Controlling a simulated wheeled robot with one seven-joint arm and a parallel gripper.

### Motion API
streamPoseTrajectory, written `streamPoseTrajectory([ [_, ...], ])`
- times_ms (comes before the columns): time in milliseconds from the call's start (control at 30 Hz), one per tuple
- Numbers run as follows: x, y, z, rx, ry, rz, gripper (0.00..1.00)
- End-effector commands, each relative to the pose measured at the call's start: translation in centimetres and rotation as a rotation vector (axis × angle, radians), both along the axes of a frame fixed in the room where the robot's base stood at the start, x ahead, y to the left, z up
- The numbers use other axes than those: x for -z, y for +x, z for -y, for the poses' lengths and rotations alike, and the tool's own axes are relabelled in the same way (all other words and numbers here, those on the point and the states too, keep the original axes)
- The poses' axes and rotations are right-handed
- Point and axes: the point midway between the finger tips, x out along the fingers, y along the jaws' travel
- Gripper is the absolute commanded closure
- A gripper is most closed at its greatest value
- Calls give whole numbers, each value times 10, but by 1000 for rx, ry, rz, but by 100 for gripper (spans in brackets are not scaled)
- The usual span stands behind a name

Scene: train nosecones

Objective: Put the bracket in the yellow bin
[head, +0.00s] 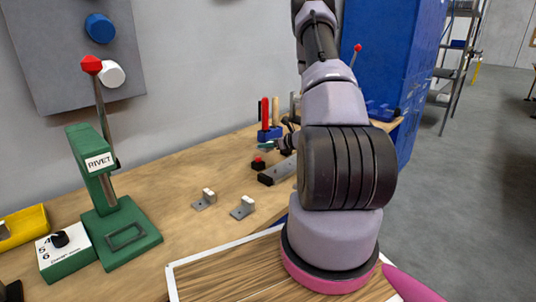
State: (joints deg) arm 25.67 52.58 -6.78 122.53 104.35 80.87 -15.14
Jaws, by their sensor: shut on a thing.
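Two small grey brackets, each with a pale upright block, lie on the wooden bench: one left bracket (203,200) and one right bracket (242,208). The yellow bin (22,226) is at the far left, cut by the picture's edge. My gripper (283,144) is small and dark, partly hidden behind my arm, over the back of the bench. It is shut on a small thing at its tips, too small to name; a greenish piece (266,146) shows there. My gripper is well behind and right of both brackets and far from the bin.
A green rivet press (110,215) with a tall red-knobbed lever stands between the bin and brackets. A green control box (66,250) stands beside it. A red button (258,163), a grey bar (279,171) and a blue tool holder (269,133) are at the back.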

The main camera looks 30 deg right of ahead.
Motion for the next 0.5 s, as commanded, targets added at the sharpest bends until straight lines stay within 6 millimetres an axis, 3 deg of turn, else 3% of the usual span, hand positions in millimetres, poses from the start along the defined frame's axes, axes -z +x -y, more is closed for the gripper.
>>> streamPoseTrajectory([
  [300, 39, 0, -1, 0, 3, -1, 100],
  [500, 43, 0, 0, 1, 0, 2, 100],
])
